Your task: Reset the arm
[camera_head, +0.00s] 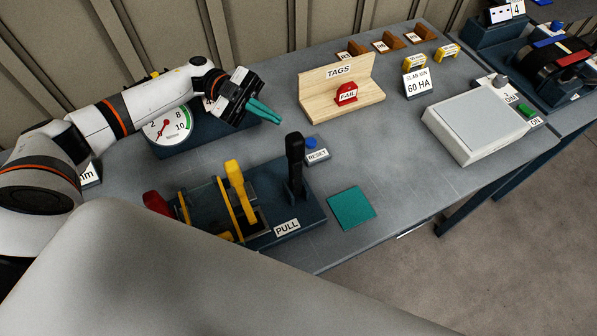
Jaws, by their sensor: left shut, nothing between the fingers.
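My left arm comes in from the left, and its gripper (264,113) with teal fingers is shut and empty. A blue button (311,143) with a "RESET" label is just behind the black lever. My right gripper is not in view.
A flat teal square (351,207) lies right of the press. A wooden tags stand (340,90) with a red "FAIL" tag (346,93) is behind. A grey-topped device (480,122) and a "60 HA" sign (418,84) stand right. The table middle is clear.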

